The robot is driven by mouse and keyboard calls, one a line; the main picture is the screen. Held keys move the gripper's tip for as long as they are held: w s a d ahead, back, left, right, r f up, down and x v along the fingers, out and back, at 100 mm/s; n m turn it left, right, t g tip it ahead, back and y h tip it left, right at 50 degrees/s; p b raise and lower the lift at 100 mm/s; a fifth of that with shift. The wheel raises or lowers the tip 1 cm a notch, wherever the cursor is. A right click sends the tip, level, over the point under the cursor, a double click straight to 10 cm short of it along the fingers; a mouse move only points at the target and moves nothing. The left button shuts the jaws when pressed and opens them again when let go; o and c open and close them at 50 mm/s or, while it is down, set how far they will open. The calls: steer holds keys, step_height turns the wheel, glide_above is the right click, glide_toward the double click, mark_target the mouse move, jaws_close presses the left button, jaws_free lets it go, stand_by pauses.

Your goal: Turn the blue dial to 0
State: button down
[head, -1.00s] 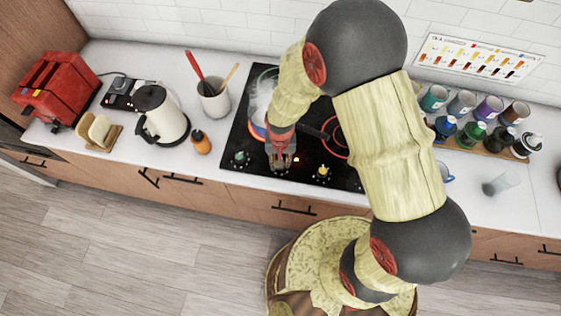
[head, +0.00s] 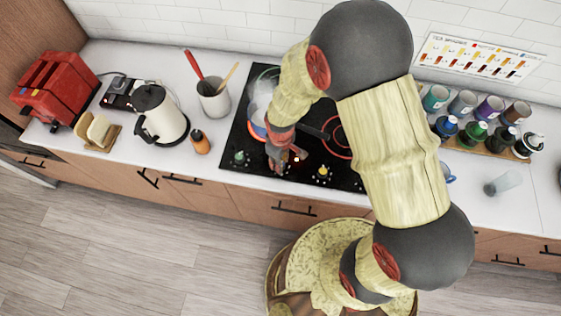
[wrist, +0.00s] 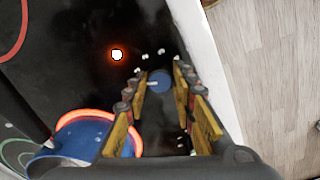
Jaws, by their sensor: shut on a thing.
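The blue dial (wrist: 160,79) sits on the black stove top (wrist: 95,25), between my fingertips in the wrist view. A short pale pointer line on it points to the left of that picture. My gripper (wrist: 159,76) is shut on the blue dial. In the head view, my gripper (head: 281,163) is at the front edge of the stove and hides the blue dial. Small white marks lie around the dial, but I cannot read any number.
A green dial (head: 239,157) and a yellow dial (head: 323,171) stand on either side of my gripper. A blue pot (wrist: 77,147) is close to the fingers, by a glowing orange ring. An orange light (wrist: 117,55) glows near the dial.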

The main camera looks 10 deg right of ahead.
steer(key=n, duration=0.4)
steer(key=shift+n, duration=0.4)
stand_by(0.4)
steer(key=c, duration=1.5)
jaws_free()
steer(key=shift+r, duration=0.1)
step_height(320, 180, up, 12)
steer(key=shift+f, duration=0.1)
